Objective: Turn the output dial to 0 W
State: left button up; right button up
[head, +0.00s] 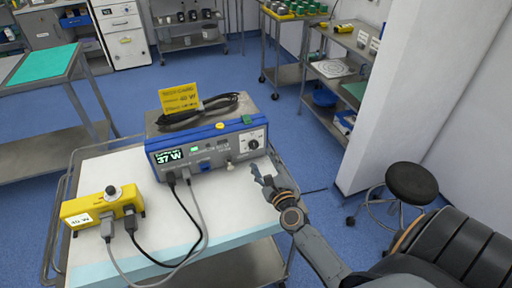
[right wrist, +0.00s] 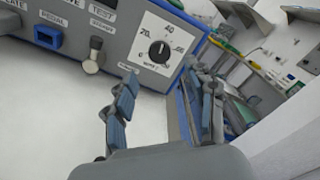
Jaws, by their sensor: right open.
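The blue-grey generator (head: 205,150) stands on the white table, its green-lit display (head: 168,156) reading 37 W. The output dial (head: 253,144) is a black knob at the right end of its front panel. In the right wrist view the black knob (right wrist: 159,51) sits on a white scale plate marked 20, 40 and 60, its pale mark towards 40. My right gripper (head: 263,172) is open and empty, in front of and below the dial, apart from it. In the right wrist view its fingers (right wrist: 165,106) are spread below the knob. My left gripper is out of view.
A white plug-like knob (right wrist: 93,58) sticks out left of the dial. A yellow box (head: 100,206) with a small knob and cables stands on the table (head: 215,220) at left. A coiled black cable and yellow card (head: 179,97) top the generator. A stool (head: 411,183) stands right.

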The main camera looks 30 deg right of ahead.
aim_at(255, 147)
jog(key=x, duration=0.6)
jog(key=shift+w, duration=0.3)
jog(key=c, duration=1.2)
jog(key=shift+o, duration=0.2)
